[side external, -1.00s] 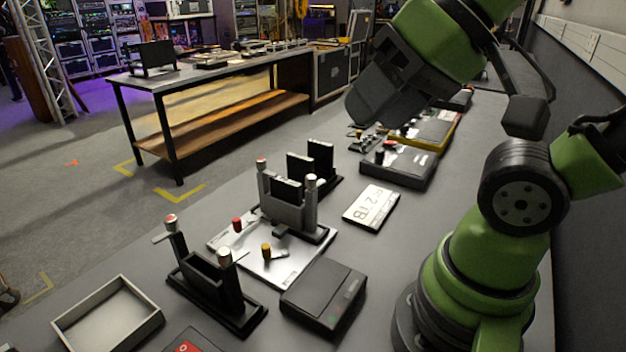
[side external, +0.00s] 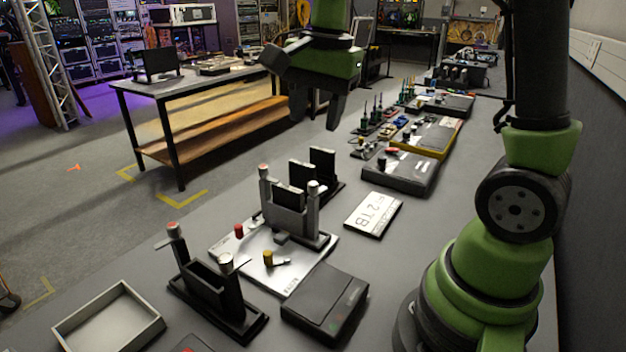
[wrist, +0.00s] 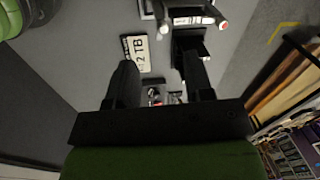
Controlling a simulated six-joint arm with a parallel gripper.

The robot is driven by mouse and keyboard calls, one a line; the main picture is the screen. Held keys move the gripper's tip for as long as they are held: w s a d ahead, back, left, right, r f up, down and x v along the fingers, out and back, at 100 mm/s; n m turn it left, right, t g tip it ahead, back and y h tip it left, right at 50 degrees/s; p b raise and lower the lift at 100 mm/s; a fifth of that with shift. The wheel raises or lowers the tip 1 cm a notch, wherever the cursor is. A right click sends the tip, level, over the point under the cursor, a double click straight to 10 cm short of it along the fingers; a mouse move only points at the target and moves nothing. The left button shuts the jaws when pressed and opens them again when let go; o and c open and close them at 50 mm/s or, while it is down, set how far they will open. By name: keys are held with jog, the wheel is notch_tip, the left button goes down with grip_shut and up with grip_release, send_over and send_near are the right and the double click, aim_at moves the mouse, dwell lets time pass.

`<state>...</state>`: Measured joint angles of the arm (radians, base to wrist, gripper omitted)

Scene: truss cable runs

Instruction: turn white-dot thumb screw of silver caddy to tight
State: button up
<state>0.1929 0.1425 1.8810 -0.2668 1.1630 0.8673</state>
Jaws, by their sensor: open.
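The silver caddy (side external: 288,218) stands upright on the table, with a black drive in its slot. Its right post carries a pale-topped thumb screw (side external: 313,188), which looks like the white-dot one. Its left post carries a red-topped screw (side external: 263,171). In the wrist view the silver caddy (wrist: 191,14) is at the top edge, with the white-dot screw (wrist: 164,28) on the left and the red-dot one on the right. My gripper (side external: 316,118) is open and empty, pointing down, above and beyond the caddy. Its fingers (wrist: 160,72) touch nothing. The screw's tightness cannot be told.
A black caddy (side external: 212,289) with two posts stands nearer the camera, beside a grey tray (side external: 108,322). A black box (side external: 325,303) and a 2 TB label plate (side external: 372,215) lie right of the silver caddy. Another drive stand (side external: 323,165) is close behind it.

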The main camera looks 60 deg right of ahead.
aim_at(313, 183)
jog(key=d+f+m, duration=0.1)
jog(key=f, duration=0.3)
jog(key=w+d+f+m+g, duration=0.1)
jog(key=f, duration=0.4)
jog(key=w+d+f+m, duration=0.1)
jog(key=f, duration=0.4)
jog(key=shift+w+f+m+g, duration=0.1)
jog(key=shift+w+m+g, duration=0.15)
jog(key=shift+m+g, duration=0.15)
jog(key=shift+c, duration=0.3)
grip_shut()
